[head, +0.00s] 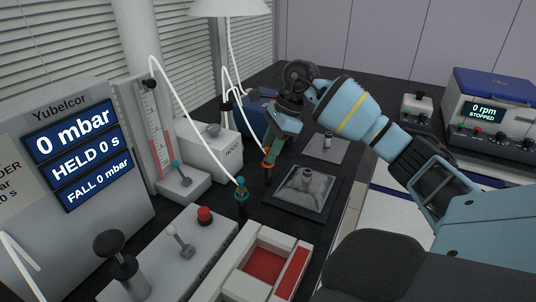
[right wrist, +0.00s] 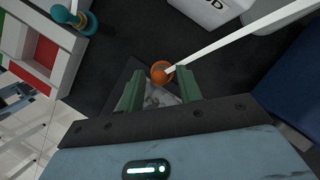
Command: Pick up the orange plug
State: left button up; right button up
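The orange plug (head: 267,153) stands on the dark bench top, with a white tube attached to it. It also shows in the right wrist view (right wrist: 159,75), at the far ends of the fingers. My right gripper (head: 275,143) is right at the orange plug in the head view and partly covers it. In the right wrist view its two green fingers (right wrist: 160,80) are apart, with the plug between or just beyond their tips; I cannot tell whether they touch it. My left gripper is not in view.
A teal plug (head: 241,188) with a tube stands nearby. A tray with red compartments (head: 266,262) is in front, and grey plates (head: 306,207) lie to the right. A pressure display box (head: 85,205), a white box (head: 215,150) and a blue box (head: 258,113) crowd the left and back.

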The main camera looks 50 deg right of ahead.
grip_shut()
jog(key=shift+r, duration=0.15)
